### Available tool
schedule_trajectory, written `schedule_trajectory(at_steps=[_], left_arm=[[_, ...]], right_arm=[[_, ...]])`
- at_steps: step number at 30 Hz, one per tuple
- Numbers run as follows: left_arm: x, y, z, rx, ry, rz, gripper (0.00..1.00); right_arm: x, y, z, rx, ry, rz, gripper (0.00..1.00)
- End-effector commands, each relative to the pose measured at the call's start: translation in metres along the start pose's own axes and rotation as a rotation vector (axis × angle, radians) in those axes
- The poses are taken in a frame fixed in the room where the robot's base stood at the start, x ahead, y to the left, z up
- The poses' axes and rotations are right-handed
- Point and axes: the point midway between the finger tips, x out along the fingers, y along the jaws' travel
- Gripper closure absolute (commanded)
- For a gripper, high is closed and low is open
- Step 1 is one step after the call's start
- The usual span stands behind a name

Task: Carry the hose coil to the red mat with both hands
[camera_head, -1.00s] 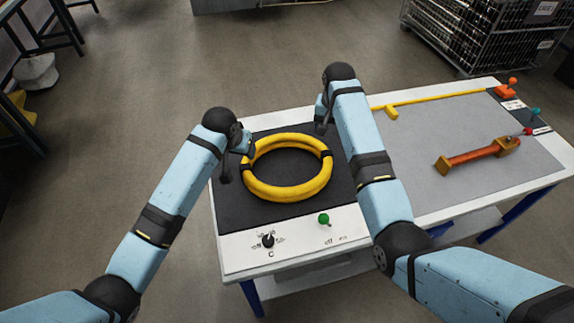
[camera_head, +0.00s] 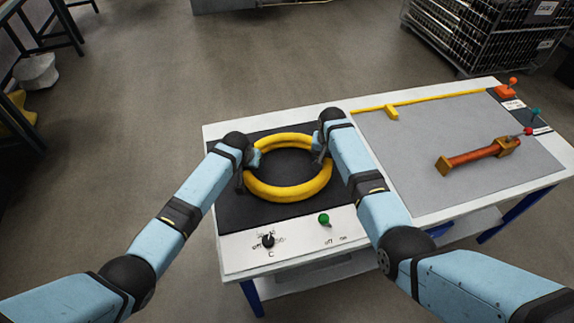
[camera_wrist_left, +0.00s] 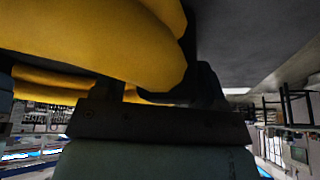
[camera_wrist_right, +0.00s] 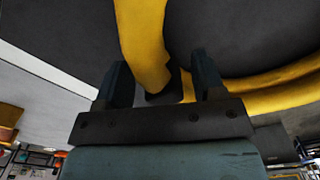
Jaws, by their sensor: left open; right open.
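The yellow hose coil (camera_head: 288,192) lies as a ring on a dark mat (camera_head: 240,212) on the table. My left gripper (camera_head: 243,175) is open at the coil's left side; in the left wrist view the yellow tube (camera_wrist_left: 95,45) fills much of the picture and hides part of the fingers. My right gripper (camera_head: 321,158) is open at the coil's right side; in the right wrist view the tube (camera_wrist_right: 145,40) runs between its two fingers (camera_wrist_right: 162,78), near a black band. Contact cannot be told. No red mat shows in these views.
The white table (camera_head: 235,258) has a dial (camera_head: 268,240) and green knob (camera_head: 323,219) at its front edge. Open floor (camera_head: 180,80) lies beyond and left.

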Motion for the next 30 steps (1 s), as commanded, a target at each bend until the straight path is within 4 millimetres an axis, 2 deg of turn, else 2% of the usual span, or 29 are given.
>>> schedule_trajectory(at_steps=[11, 19, 20, 30], left_arm=[[0.0045, 0.0000, 0.0001, 0.000, 0.001, 0.000, 0.35], [0.0044, -0.0008, 0.0002, 0.000, 0.000, -0.001, 0.97], [0.0044, -0.0009, 0.0002, 0.000, 0.000, -0.001, 1.00], [0.0028, -0.0021, -0.0012, 0.000, 0.002, -0.002, 1.00]], right_arm=[[0.0042, 0.0001, -0.0002, 0.001, 0.001, 0.000, 0.37], [0.0041, 0.0006, -0.0004, 0.001, 0.001, 0.000, 0.99], [0.0041, 0.0007, -0.0004, 0.001, 0.001, 0.000, 1.00], [0.0022, 0.0017, -0.0019, 0.003, 0.004, 0.001, 1.00]])
